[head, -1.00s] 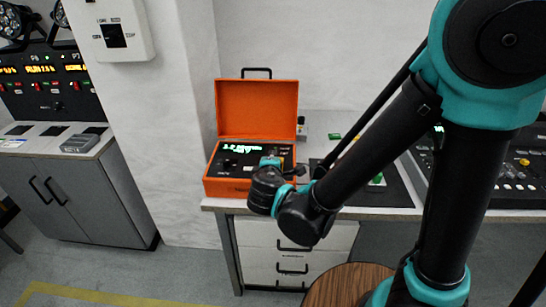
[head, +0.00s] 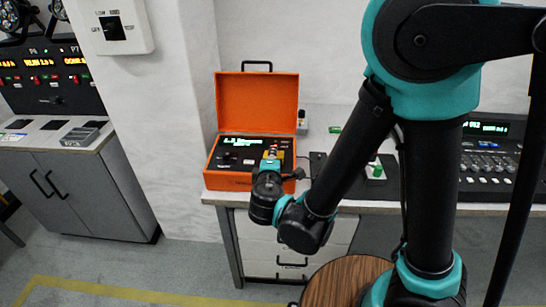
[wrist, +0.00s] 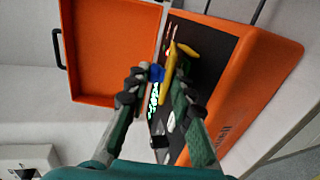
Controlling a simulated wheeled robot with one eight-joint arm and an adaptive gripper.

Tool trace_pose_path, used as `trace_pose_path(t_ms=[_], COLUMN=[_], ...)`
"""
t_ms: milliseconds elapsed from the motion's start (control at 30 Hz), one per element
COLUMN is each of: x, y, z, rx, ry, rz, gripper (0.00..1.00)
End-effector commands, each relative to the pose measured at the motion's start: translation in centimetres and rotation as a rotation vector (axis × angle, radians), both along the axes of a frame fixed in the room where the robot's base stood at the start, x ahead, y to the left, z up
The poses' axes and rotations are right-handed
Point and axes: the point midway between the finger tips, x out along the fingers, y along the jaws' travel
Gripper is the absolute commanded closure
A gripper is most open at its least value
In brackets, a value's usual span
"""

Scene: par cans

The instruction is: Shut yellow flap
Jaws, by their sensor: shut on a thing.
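The orange case (head: 225,185) stands on the desk with its lid (head: 257,105) up and a dark control panel (head: 236,160) inside. The yellow flap (wrist: 169,64) is on this panel and stands out from it in the wrist view; a little yellow also shows in the head view (head: 270,162). My gripper (wrist: 158,88) is at the panel, its fingertips on either side of the flap's near part and closed on it. A small blue piece (wrist: 157,73) sits beside the flap, close to the left fingertip. The fingers partly hide the panel.
The open lid stands behind the panel. A small box with a green button (head: 376,171) and a mixing console (head: 490,165) are to the right on the desk. A round wooden stool top (head: 335,280) is in front. Floor at left is clear.

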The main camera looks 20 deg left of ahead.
Motion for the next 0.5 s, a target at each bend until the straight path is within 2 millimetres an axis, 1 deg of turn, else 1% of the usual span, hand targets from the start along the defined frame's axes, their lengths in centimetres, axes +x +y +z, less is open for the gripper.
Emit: trace_pose_path(t_ms=[267, 300, 400, 500], x=[0.09, 0.09, 0.07, 0.04], y=[0.01, 0.01, 0.01, 0.00], z=[0.02, 0.02, 0.01, 0.01], rx=[0.000, 0.000, 0.000, 0.000], ry=[-0.001, -0.001, 0.000, 0.000], rz=[-0.002, -0.002, -0.002, -0.001], gripper=[1.00, 0.75, 0.64, 0.64])
